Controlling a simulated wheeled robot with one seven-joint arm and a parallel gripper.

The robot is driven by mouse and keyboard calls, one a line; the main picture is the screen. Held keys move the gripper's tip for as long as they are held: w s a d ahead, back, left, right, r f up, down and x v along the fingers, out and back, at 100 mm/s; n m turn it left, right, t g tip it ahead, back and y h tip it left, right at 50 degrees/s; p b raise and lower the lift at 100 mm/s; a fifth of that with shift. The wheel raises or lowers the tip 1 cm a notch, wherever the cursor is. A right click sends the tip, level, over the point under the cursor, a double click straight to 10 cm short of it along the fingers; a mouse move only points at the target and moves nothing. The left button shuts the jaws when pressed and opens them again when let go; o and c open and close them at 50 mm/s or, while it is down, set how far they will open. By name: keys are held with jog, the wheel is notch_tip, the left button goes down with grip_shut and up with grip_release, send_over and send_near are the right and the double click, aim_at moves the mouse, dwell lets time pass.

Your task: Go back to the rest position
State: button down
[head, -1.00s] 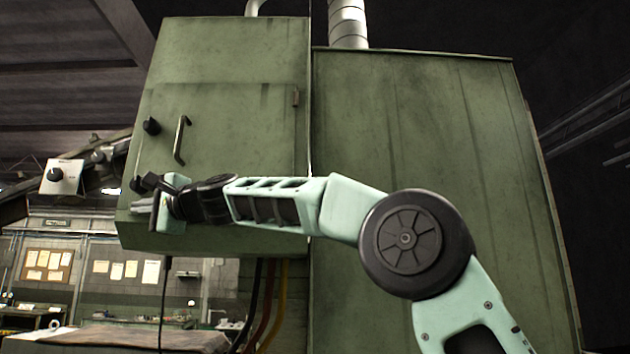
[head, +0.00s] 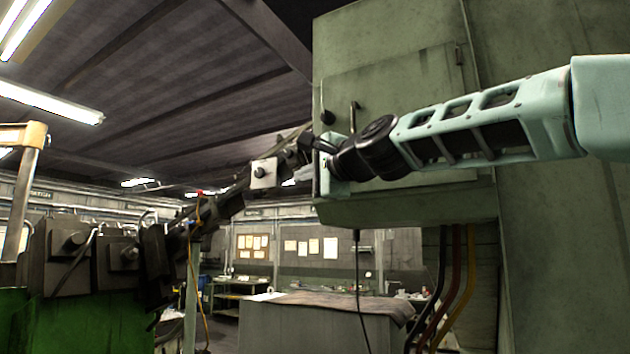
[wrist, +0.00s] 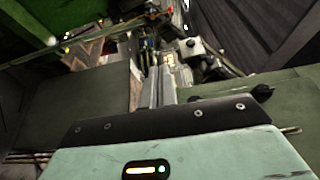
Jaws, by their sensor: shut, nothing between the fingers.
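My arm reaches in from the right of the head view, in front of the green cabinet (head: 395,85). My gripper is at the arm's left end, by the cabinet's lower left edge, where its fingers are small and hard to make out. In the wrist view the two grey fingers of my gripper (wrist: 158,88) lie side by side, shut and with nothing held. The cabinet door has a dark handle (head: 354,118), which is apart from the fingers.
A machine with a green base (head: 70,325) and dark metal blocks stands at the left. Black, red and yellow cables (head: 458,285) hang below the cabinet.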

jog(key=shift+s+a, duration=0.15)
jog(key=shift+s, duration=0.1)
jog(key=shift+f, duration=0.1)
